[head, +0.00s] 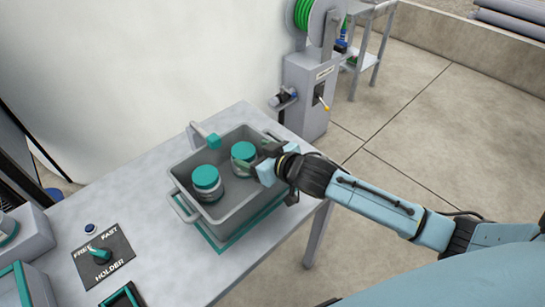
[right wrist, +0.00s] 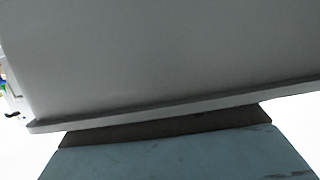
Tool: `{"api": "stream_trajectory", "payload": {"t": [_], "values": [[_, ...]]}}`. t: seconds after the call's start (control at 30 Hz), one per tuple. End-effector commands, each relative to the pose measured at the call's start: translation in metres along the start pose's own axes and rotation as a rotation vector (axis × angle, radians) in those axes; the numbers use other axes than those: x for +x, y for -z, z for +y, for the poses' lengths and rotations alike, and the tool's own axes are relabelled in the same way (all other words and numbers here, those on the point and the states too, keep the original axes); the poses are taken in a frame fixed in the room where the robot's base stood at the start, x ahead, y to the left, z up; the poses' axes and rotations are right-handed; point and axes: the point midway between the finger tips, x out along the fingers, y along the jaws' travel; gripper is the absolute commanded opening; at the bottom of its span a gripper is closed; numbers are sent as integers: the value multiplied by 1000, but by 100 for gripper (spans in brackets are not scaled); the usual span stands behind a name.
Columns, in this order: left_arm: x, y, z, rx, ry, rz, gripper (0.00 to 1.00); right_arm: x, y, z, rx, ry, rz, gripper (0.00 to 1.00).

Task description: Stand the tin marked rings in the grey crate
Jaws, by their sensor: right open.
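The grey crate (head: 234,213) stands on the table. Two tins with teal lids stand upright inside it, one at the left (head: 207,180) and one at the back right (head: 243,152). No marking is readable on either, so I cannot tell which is the rings tin. My right gripper (head: 257,157) is open at the crate's right side, its fingers close to the back-right tin; I cannot tell if they touch it. In the right wrist view a plain grey surface fills most of the picture above my gripper. My left gripper is not in view.
A dark panel marked FREE, FAST and HOLDER with a teal knob (head: 102,255) lies left of the crate. A teal block on a bracket (head: 212,140) is behind the crate. A grey reel stand (head: 308,90) is beyond the table.

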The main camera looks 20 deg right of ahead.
Motion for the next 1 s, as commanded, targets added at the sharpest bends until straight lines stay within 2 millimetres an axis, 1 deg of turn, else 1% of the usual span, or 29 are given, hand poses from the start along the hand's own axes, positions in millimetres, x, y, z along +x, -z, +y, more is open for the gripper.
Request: {"api": "stream_trajectory", "payload": {"t": [0.03,0.2,0.3,0.4,0.6,1.0], "values": [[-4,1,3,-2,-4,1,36,-14,0,0,0,0,-4,73],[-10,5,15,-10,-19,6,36,-48,0,0,0,0,-2,73],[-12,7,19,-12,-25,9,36,-63,0,0,-1,-1,-2,73],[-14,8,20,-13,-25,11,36,-74,0,0,0,-1,-1,73],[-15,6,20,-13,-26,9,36,-82,0,0,0,-1,0,73],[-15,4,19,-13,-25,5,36,-82,0,0,0,-1,0,73]]}}
